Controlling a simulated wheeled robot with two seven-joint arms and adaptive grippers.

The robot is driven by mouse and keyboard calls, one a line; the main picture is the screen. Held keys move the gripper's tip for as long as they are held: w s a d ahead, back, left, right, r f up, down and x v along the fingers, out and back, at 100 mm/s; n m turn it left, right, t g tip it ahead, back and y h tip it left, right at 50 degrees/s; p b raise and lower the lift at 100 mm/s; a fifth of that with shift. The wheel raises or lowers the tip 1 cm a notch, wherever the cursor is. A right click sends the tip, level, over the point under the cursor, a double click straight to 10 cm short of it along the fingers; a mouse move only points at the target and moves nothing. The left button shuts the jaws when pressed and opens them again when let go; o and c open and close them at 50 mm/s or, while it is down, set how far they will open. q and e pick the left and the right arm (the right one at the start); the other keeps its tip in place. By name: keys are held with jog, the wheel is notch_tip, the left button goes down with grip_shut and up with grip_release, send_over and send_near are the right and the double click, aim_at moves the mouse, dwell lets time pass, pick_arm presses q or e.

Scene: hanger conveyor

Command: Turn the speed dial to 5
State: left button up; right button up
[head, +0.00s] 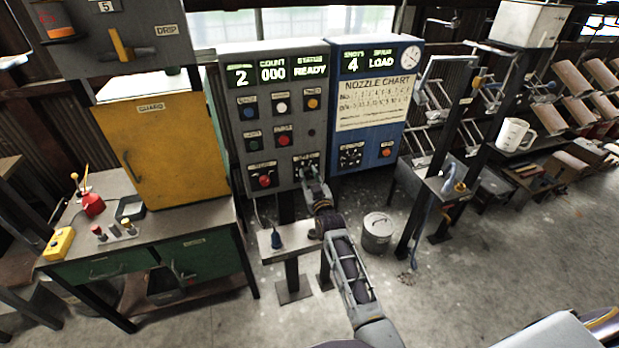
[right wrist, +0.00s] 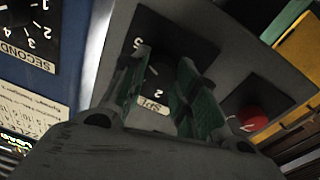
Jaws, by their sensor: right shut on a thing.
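The speed dial (head: 306,163) is at the lower right of the grey control panel, mostly covered by my gripper in the head view. My right gripper (head: 309,174) reaches up to it. In the right wrist view, the gripper's two green fingers (right wrist: 158,72) are closed on the dial from both sides. The dial's black face (right wrist: 172,34) shows upside down, with a 5, a 2 and part of its label readable. The knob's pointer is hidden between the fingers. The panel's left display (head: 240,76) reads 2. My left gripper is in neither view.
A red knob (head: 265,181) sits beside the dial; it also shows in the right wrist view (right wrist: 252,118). Several buttons are above. The blue panel (head: 376,120) with another dial (head: 350,156) adjoins on the right. A small shelf (head: 296,246) stands below.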

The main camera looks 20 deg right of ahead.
jog(key=shift+f, duration=0.15)
jog(key=o, duration=1)
jog(key=shift+o, duration=0.2)
jog(key=shift+s, duration=0.2)
jog(key=shift+s, duration=0.75)
jog(key=s, duration=1)
jog(key=shift+f, duration=0.2)
